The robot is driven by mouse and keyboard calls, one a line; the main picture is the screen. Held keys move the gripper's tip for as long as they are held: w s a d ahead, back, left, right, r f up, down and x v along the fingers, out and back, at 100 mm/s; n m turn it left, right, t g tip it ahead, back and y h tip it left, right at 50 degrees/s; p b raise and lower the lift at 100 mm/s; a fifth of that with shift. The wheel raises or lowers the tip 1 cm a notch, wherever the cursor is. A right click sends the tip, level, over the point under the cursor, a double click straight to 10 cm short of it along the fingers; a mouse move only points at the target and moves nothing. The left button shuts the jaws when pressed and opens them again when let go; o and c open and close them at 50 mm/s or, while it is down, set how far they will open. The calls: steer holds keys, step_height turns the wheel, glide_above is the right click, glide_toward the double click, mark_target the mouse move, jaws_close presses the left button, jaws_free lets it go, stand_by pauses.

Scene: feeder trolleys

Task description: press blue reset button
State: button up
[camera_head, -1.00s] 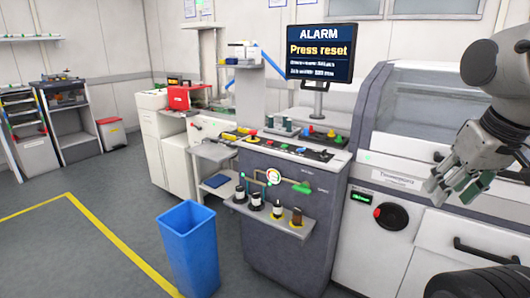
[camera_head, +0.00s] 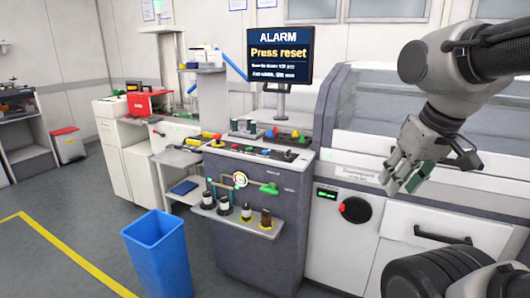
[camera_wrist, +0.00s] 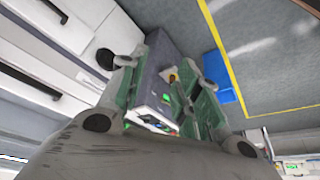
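The grey control console (camera_head: 245,220) stands in the middle of the head view, with a row of small coloured buttons on its sloped top. A small blue spot (camera_head: 264,151) among them looks like a blue button, but it is too small to be sure. A screen (camera_head: 280,55) above the console reads "ALARM, Press reset". My gripper (camera_head: 420,180) hangs right of the console, in front of the white machine, well apart from the buttons. In the wrist view my gripper (camera_wrist: 160,75) has its green-padded fingers spread and empty, with the console (camera_wrist: 152,80) seen between them.
A blue bin (camera_head: 158,255) stands on the floor left of the console. A shelf with several bottles (camera_head: 240,222) juts from the console front. The white machine (camera_head: 345,240) with a red-and-black knob (camera_head: 355,209) adjoins it on the right. Open floor lies at the left.

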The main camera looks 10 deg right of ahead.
jaws_close()
stand_by(1.1)
